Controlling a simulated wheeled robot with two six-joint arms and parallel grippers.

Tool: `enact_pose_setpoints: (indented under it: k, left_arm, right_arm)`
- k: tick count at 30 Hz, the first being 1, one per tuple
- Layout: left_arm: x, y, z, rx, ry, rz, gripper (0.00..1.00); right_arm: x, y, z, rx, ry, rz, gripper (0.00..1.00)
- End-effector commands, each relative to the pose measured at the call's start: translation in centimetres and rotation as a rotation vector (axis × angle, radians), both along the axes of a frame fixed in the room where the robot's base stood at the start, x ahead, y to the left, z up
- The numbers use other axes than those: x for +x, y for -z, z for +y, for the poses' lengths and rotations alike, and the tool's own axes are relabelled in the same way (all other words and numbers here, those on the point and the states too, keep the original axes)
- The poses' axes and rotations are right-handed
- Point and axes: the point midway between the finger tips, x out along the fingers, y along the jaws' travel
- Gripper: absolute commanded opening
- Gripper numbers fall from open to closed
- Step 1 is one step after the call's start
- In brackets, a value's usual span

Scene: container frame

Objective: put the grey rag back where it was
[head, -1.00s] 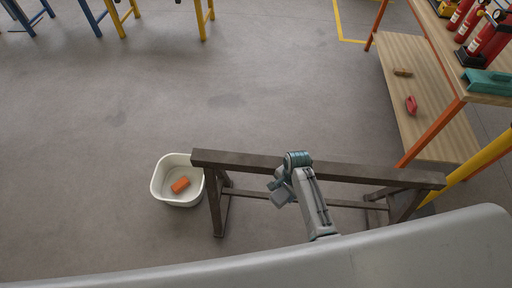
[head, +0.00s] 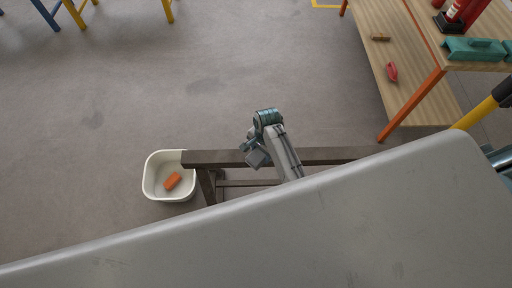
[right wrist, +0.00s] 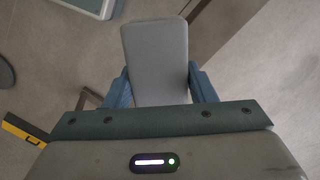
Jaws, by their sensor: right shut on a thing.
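My right gripper (head: 252,151) hangs over the dark trestle beam in the head view. It is shut on a flat grey piece with rounded corners, which I take for the grey rag (right wrist: 155,62). The rag stands out between the two blue fingers in the right wrist view. In the head view it shows as a small grey patch (head: 259,158) at the gripper. My left gripper is not in view.
The brown trestle (head: 325,154) stands under my right arm. A white bin (head: 151,186) with an orange block (head: 173,180) adjoins its left end. A large grey panel (head: 330,225) fills the near side. A wooden shelf unit (head: 405,95) stands right. Floor beyond the trestle is clear.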

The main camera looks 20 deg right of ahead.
Motion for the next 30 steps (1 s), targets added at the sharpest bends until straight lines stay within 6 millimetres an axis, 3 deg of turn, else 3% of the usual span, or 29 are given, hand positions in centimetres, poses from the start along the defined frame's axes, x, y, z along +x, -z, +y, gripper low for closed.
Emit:
enact_pose_setpoints:
  k: [4, 10, 18, 30]
  left_arm:
    - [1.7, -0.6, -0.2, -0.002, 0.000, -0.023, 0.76]
    - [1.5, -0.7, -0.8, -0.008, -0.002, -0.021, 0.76]
    - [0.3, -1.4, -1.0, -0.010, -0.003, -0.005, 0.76]
    - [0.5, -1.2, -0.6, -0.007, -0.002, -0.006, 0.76]
  right_arm:
    - [2.1, 0.1, 0.6, 0.000, -0.001, 0.001, 0.26]
    - [3.5, 0.2, 0.9, 0.001, 0.000, 0.000, 0.26]
    - [3.2, 3.5, 0.8, 0.000, 0.001, 0.002, 0.26]
    - [3.2, 4.2, 0.8, 0.000, 0.001, 0.001, 0.26]
